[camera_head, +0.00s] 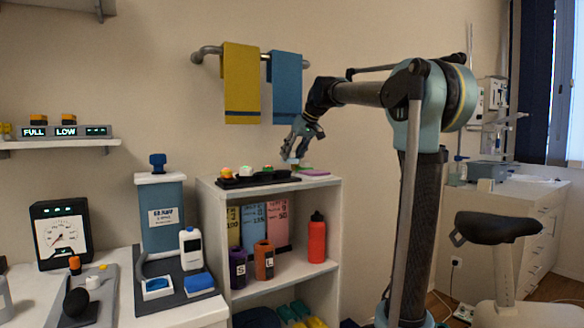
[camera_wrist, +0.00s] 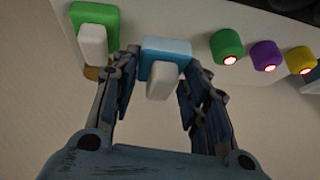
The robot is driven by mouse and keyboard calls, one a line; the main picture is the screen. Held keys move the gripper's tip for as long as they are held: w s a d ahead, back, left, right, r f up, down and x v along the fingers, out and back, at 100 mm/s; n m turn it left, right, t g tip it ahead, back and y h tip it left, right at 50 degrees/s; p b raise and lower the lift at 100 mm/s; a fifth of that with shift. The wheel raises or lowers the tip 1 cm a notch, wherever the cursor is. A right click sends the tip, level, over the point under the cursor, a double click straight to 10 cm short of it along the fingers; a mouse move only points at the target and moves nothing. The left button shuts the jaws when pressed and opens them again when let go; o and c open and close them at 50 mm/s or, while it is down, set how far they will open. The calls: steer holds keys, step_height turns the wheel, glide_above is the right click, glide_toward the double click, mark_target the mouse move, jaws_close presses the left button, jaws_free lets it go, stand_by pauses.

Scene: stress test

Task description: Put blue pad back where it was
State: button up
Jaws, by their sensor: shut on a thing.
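The blue pad (camera_wrist: 168,49), a light-blue block with a white stub, is between my two fingers in the wrist view. My gripper (camera_wrist: 157,78) is shut on it, with one finger along each side. In the head view, my gripper (camera_head: 296,150) points down just above the top of the white shelf unit (camera_head: 330,181), near its right part. The pad is small and mostly hidden by the fingers there. A green block with a white stub (camera_wrist: 92,38) lies close beside the pad in the wrist view.
Green (camera_wrist: 226,46), purple (camera_wrist: 266,55) and yellow (camera_wrist: 301,60) knobs stand right of the pad. A black tray (camera_head: 258,181) with coloured pieces is on the shelf top. Yellow (camera_head: 241,85) and blue (camera_head: 287,85) towels hang behind. Another blue pad (camera_head: 199,282) lies on the left counter.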

mark_target(294, 158)
steer(key=shift+w+a+f, duration=0.1)
steer(key=shift+w+f, duration=0.05)
steer(key=shift+f, duration=1.75)
steer(key=shift+w+a+f, duration=0.1)
steer(key=shift+w+f, duration=0.1)
steer(key=shift+f, duration=0.05)
steer(key=o, duration=0.8)
steer(key=shift+o, duration=0.2)
steer(key=shift+r, duration=0.1)
steer(key=v, duration=1.2)
